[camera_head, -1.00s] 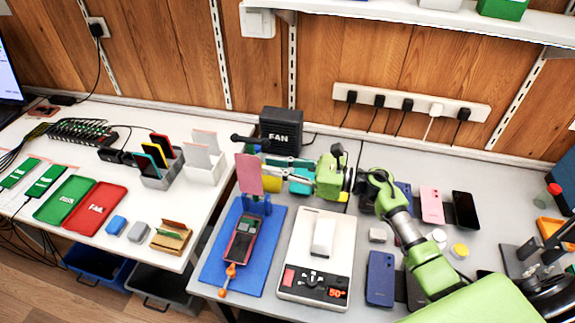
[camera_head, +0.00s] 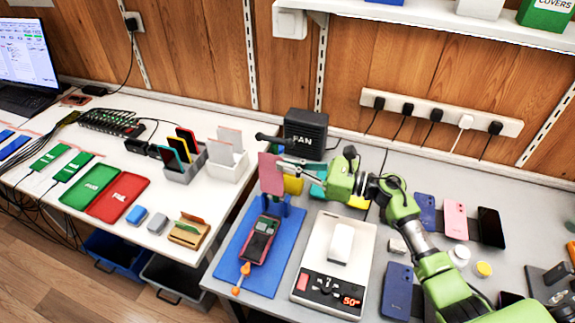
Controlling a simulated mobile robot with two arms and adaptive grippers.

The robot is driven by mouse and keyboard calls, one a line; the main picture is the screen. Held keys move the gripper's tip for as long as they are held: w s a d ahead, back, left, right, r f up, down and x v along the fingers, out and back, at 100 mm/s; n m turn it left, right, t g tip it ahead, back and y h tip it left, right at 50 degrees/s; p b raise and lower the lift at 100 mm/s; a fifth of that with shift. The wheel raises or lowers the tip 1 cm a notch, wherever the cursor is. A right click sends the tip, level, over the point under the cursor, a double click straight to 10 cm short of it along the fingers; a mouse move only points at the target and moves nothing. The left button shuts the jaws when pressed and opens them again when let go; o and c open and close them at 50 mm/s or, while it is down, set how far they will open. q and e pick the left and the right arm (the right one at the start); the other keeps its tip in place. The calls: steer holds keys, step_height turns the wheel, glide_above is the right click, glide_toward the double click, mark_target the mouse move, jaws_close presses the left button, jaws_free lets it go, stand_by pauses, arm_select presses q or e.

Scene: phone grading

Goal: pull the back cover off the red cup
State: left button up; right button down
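The pink back cover (camera_head: 270,174) stands upright above the blue stand (camera_head: 287,208) at the back of the blue mat. My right gripper (camera_head: 283,166) comes in from the right with its fingertips at the cover's right edge. Its fingers appear close together on that edge. The red cup cannot be made out; the cover and stand seem to hide it. An open phone (camera_head: 260,240) lies on the blue mat (camera_head: 235,262) in front of the stand. My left gripper does not show.
A black FAN box (camera_head: 306,128) stands behind the gripper. Yellow (camera_head: 293,185) and teal (camera_head: 317,190) items lie close under it. Several phones, including a pink one (camera_head: 454,219), lie at right. An orange-handled tool (camera_head: 241,278) lies on the mat.

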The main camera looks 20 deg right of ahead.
steer(key=shift+s+a, duration=0.2)
steer(key=shift+s, duration=0.15)
stand_by(0.3)
steer(key=shift+r+p, duration=0.15)
steer(key=shift+p, duration=0.15)
steer(key=r+p, duration=0.1)
steer(key=s+a+r+p, duration=0.1)
steer(key=s+r+p, duration=0.1)
steer(key=r, duration=0.1)
steer(key=shift+s+a+p, duration=0.25)
steer(key=shift+a+p, duration=0.05)
steer(key=shift+a, duration=0.05)
steer(key=shift+f, duration=0.1)
